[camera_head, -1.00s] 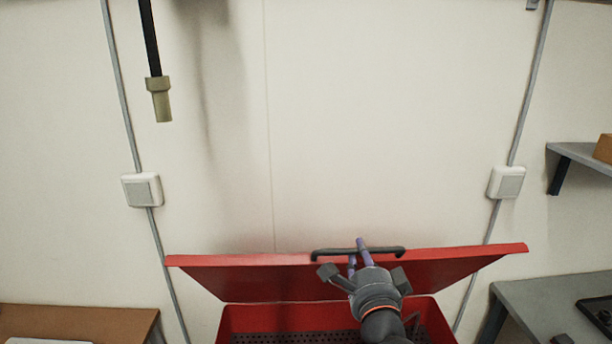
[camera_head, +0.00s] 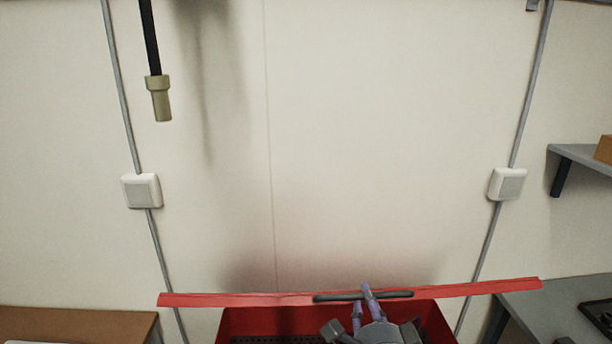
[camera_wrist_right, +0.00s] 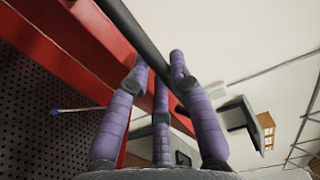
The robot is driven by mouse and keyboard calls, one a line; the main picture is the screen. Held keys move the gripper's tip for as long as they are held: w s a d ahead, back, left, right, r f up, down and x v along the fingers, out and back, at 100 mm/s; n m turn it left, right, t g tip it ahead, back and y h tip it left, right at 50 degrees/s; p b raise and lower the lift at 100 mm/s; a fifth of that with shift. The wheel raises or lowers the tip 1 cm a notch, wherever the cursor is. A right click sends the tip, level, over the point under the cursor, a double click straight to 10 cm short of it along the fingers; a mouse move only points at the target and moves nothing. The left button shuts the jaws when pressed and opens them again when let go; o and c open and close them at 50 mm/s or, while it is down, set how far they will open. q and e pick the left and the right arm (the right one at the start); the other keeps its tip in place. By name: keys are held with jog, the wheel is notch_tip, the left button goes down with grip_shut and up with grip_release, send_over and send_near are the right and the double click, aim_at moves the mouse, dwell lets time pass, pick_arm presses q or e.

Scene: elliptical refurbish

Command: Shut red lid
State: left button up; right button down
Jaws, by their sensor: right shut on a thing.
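The red lid (camera_head: 235,299) shows nearly edge-on in the head view, above the open red bin (camera_head: 258,321), with a gap between them at the front. A black bar handle (camera_head: 334,297) runs along the lid's front edge. My right gripper (camera_head: 362,297) is shut on the handle with its purple fingers around it. The right wrist view also shows the fingers (camera_wrist_right: 163,78) on both sides of the black handle (camera_wrist_right: 134,32), with the red lid (camera_wrist_right: 70,45) beside it. My left gripper is out of view.
A brown table (camera_head: 80,324) stands at the lower left and a grey table (camera_head: 560,305) at the lower right. A hose end (camera_head: 159,98) hangs by the wall at the upper left. A shelf (camera_head: 582,157) juts out at the right.

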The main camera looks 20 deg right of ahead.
jog(key=shift+s, duration=0.55)
jog(key=s+a+f+b, duration=0.2)
jog(key=s+f+b, duration=0.1)
jog(key=s+f, duration=0.5)
jog(key=shift+f, duration=0.6)
jog(key=shift+a, duration=0.1)
